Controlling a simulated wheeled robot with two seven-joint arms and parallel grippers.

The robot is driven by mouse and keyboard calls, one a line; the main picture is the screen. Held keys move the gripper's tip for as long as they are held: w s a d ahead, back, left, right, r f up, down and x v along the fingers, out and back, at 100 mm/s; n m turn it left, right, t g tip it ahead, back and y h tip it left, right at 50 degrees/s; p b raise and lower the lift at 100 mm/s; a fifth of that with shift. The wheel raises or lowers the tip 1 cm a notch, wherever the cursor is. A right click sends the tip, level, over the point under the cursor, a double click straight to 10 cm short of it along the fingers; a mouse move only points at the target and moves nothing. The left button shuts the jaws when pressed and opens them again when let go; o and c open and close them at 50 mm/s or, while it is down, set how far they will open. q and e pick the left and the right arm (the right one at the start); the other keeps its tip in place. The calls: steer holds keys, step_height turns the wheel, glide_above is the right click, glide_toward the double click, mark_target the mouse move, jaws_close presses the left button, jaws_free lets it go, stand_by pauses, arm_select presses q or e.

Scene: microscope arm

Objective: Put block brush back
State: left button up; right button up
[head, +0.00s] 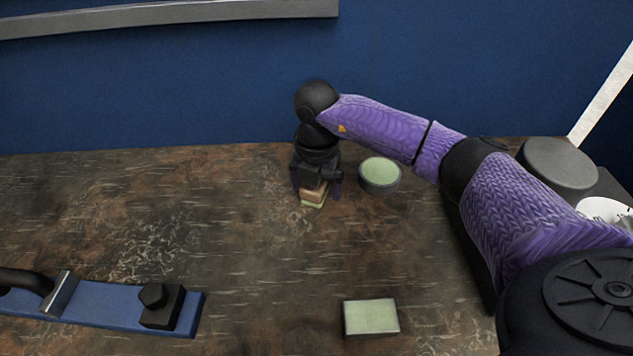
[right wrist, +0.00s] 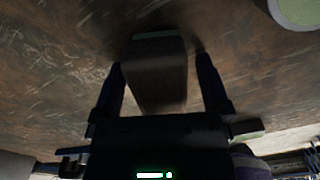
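The block brush (head: 314,194) is a small tan block with a pale green bottom layer, near the back middle of the table. My right gripper (head: 317,190) points down over it. In the right wrist view the block brush (right wrist: 157,75) is between the two fingers of my right gripper (right wrist: 160,75), with dark gaps showing beside it, so the fingers look open around it. A rectangular pale green pad with a grey rim (head: 371,317) lies at the front, right of the middle. A round green-topped pad (head: 380,174) stands just right of the gripper. My left gripper is out of view.
A blue base with a black block and metal clamp (head: 110,306) lies at the front left of the brown table (head: 220,240). A grey round thing (head: 560,164) and a white dish (head: 604,209) are at the far right. The table's middle is clear.

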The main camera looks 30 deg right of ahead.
arm_select(q)
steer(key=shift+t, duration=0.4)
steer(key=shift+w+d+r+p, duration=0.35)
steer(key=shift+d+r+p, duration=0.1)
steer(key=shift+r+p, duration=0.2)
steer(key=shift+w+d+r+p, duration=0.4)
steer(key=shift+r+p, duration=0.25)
steer(key=shift+p, duration=0.05)
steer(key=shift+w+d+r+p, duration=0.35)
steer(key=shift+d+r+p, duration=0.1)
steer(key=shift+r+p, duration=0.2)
arm_select(e)
step_height(320, 180, up, 12)
steer(key=shift+r, duration=0.15)
